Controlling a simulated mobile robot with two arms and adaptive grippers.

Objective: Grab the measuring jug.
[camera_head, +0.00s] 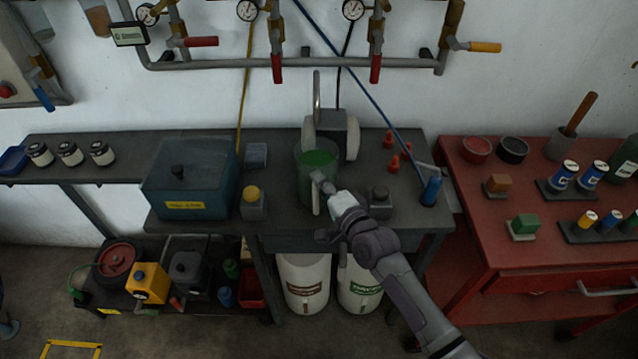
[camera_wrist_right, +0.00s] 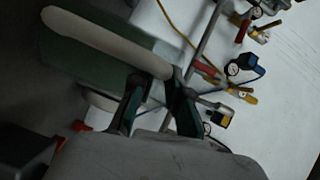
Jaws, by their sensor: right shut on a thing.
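The measuring jug (camera_head: 318,158) is a clear green-tinted vessel with green inside, standing near the middle of the dark bench. Its pale handle (camera_head: 316,197) faces the front. My right gripper (camera_head: 322,181) is at the handle, shut on it. In the right wrist view, the pale handle (camera_wrist_right: 105,40) runs slantwise to the fingers of my gripper (camera_wrist_right: 157,86), with the jug's green wall (camera_wrist_right: 88,75) behind it. Whether the jug's base touches the bench is hidden. My left gripper is not in view.
A blue-grey box (camera_head: 190,165) and a yellow-buttoned block (camera_head: 253,203) stand left of the jug. A pale device (camera_head: 345,133) is close behind it. A dark block (camera_head: 381,197), red pieces (camera_head: 394,162) and a blue-handled tool (camera_head: 431,190) are at right.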

